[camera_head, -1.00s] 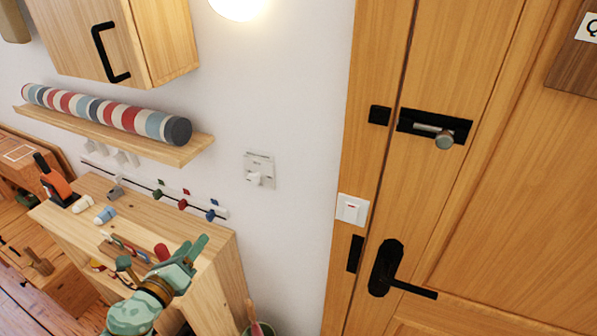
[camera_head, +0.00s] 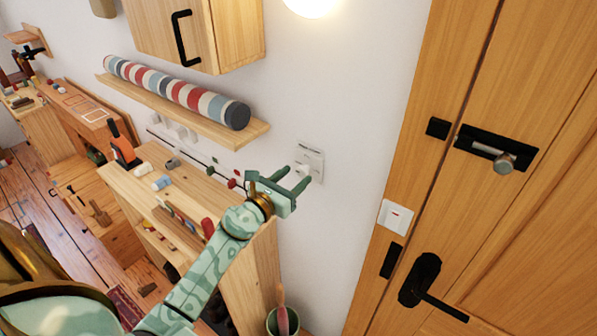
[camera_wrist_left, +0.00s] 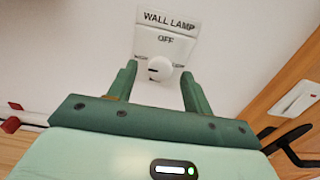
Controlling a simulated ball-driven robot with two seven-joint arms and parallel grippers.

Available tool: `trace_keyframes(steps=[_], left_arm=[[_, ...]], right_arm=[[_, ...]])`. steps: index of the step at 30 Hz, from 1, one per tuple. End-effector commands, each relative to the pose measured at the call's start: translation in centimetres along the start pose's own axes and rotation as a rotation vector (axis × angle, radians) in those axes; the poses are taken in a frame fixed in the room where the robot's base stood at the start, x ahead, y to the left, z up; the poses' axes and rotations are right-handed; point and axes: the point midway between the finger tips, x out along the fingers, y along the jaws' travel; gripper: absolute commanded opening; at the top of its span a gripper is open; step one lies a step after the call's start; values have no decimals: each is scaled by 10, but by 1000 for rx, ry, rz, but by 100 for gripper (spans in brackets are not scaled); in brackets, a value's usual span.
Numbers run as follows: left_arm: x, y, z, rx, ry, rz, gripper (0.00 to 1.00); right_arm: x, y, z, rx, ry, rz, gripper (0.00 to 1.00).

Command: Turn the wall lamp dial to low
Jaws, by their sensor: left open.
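The wall lamp dial (camera_wrist_left: 162,69) is a white round knob on a white plate (camera_wrist_left: 166,42) marked "WALL LAMP", with "OFF" above the knob. Small labels at the knob's sides are too small to read surely. A dark mark on the knob lies toward its left. In the head view the plate (camera_head: 312,158) is on the white wall, left of the door. My green left gripper (camera_head: 294,177) is open in front of the plate. In the left wrist view its fingers (camera_wrist_left: 158,75) stand either side of the knob; contact cannot be told. My right gripper is not in view.
A lit lamp (camera_head: 312,6) is above on the wall. A shelf (camera_head: 245,134) with a striped roll (camera_head: 178,92) and a wooden workbench (camera_head: 130,187) are to the left. The wooden door (camera_head: 540,200) and a white switch (camera_head: 396,217) are to the right.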

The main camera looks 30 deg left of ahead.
Motion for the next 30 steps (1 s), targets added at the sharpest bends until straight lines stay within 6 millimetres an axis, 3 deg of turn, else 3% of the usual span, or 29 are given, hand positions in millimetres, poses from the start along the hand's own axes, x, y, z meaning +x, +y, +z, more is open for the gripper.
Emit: trace_keyframes(steps=[6,15,20,30], left_arm=[[23,0,-1,-1,0,1,50],[25,0,0,-1,0,0,50],[25,0,0,-1,0,0,8],[25,0,0,-30,1,0,8]], right_arm=[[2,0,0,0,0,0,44],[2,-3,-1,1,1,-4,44],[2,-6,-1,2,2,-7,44],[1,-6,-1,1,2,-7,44]])
